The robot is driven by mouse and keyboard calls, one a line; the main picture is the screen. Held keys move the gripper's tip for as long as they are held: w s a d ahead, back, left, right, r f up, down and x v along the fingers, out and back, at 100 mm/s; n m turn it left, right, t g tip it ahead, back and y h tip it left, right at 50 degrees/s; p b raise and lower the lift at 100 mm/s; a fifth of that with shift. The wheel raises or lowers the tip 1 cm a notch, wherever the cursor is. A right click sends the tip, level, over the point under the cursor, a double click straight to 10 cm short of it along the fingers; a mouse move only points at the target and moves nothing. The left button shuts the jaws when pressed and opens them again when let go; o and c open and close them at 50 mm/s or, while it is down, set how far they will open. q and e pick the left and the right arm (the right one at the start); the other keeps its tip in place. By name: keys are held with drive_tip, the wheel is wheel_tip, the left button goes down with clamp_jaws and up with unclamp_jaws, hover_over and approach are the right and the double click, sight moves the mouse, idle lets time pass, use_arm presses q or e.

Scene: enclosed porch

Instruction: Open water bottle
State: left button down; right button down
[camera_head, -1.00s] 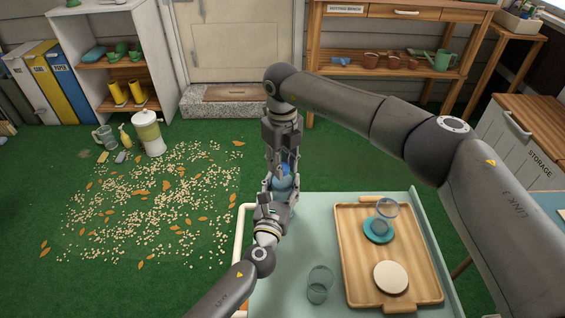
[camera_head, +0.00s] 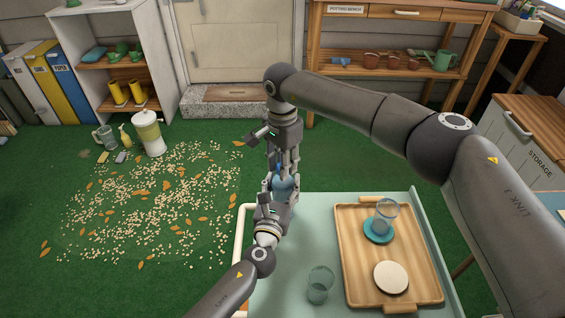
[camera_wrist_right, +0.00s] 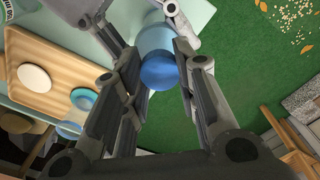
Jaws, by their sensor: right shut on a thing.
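The blue water bottle (camera_head: 284,186) is upright at the far left corner of the pale green table (camera_head: 290,270), mostly hidden by my grippers. Its darker blue cap (camera_wrist_right: 160,74) faces the right wrist camera, with the paler body (camera_wrist_right: 156,42) beyond it. My right gripper (camera_head: 284,168) points down from above and is shut on the cap; its fingers flank the cap in the wrist view (camera_wrist_right: 165,78). My left gripper (camera_head: 279,187) reaches from the near side and is shut around the bottle's body.
A wooden tray (camera_head: 350,270) on the table holds a clear glass (camera_head: 386,213) on a teal coaster (camera_head: 378,232) and a cream disc (camera_head: 391,277). Another clear glass (camera_head: 319,285) stands left of the tray. Spilled pellets and leaves (camera_head: 150,200) cover the green floor at left.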

drive_tip(key=n, duration=0.9)
drive_tip(key=shift+r, duration=0.1)
drive_tip(key=shift+r, duration=0.1)
drive_tip(key=shift+r, duration=1)
drive_tip(key=shift+r, duration=2)
use_arm(q)
drive_tip(key=c, duration=0.5)
unclamp_jaws()
drive_tip(key=shift+c, duration=0.2)
